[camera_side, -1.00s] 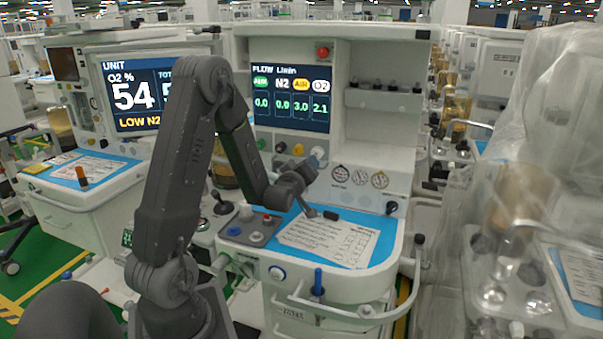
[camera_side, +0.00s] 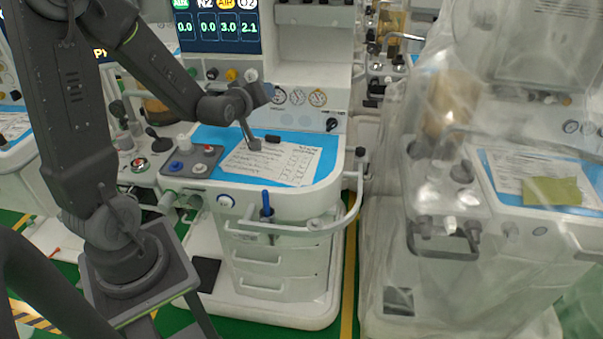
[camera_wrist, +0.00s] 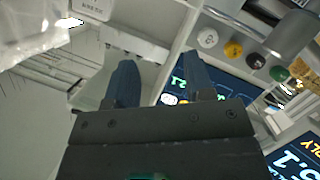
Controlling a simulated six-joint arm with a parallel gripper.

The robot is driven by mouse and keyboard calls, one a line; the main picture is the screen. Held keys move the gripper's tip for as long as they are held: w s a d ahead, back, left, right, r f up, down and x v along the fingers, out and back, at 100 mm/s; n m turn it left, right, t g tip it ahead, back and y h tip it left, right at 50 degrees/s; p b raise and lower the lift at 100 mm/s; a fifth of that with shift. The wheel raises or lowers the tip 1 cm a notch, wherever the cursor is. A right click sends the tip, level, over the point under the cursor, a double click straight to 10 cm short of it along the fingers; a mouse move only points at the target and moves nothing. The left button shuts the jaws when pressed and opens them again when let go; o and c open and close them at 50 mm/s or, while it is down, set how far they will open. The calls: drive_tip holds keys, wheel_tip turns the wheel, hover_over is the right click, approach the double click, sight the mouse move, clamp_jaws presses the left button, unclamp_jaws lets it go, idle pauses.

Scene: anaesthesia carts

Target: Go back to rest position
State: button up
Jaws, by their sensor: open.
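My gripper (camera_side: 264,92) is in front of the upright panel of the middle cart, above its blue work top, close to the round gauges in the picture. In the wrist view my gripper (camera_wrist: 157,64) shows two dark blue fingers standing apart, with nothing between them. The middle cart's work top (camera_side: 325,165) bears a printed sheet (camera_side: 270,162) and a small black object (camera_side: 272,139). My arm is bent, with its upper part raised at the left and its forearm sloping down to the right.
Several round gauges (camera_side: 298,96) and a flow screen (camera_side: 217,27) are on the panel. In the wrist view, coloured knobs (camera_wrist: 233,50) lie beyond the fingers. A rail (camera_side: 345,215) rounds the cart's front. A plastic-draped cart (camera_side: 420,190) stands at right. Green floor shows between carts.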

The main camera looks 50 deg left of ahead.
drive_tip(key=s+d+r+m+g+h, duration=0.2)
drive_tip(key=s+d+m+h, duration=0.25)
drive_tip(key=d, duration=0.45)
drive_tip(key=s+d+r+m+g+h, duration=0.25)
drive_tip(key=s+d+m, duration=0.25)
drive_tip(key=d, duration=0.4)
drive_tip(key=s+d+m+g+h, duration=0.1)
drive_tip(key=s+d+m+g, duration=0.1)
drive_tip(key=s, duration=0.7)
drive_tip(key=shift+d+r+m+g, duration=0.4)
drive_tip(key=shift+d+m, duration=0.35)
drive_tip(key=shift+d, duration=0.35)
